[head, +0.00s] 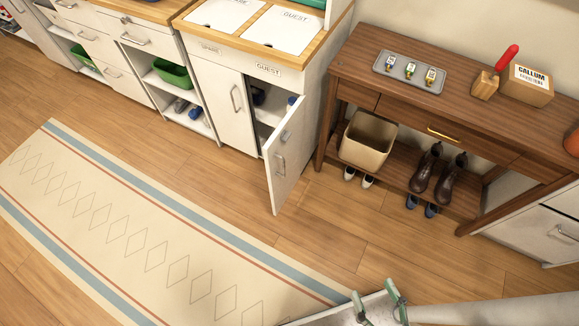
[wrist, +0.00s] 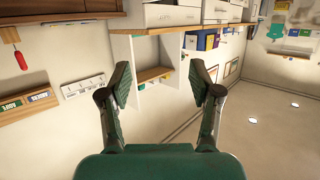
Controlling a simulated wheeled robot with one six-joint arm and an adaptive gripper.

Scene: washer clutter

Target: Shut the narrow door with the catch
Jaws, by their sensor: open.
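The narrow white door (head: 289,170) stands open at the right end of the white cabinet, jutting out over the floor. It has a bar handle (head: 281,164) and a small grey piece (head: 286,136), perhaps the catch, near its top. Behind it, part of the cabinet opening shows, with dark blue items (head: 259,95) inside. My gripper (head: 379,300) is at the bottom of the head view, well apart from the door. In the wrist view, its two fingers (wrist: 160,85) are spread with nothing between them; the door is not recognisable there.
A wooden bench (head: 345,75) stands right of the door, with a tray, box, beige bin (head: 367,142) and shoes. A closed door (head: 234,110) is beside the opening. A patterned rug (head: 150,225) covers the floor at left. Bare floor lies before the door.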

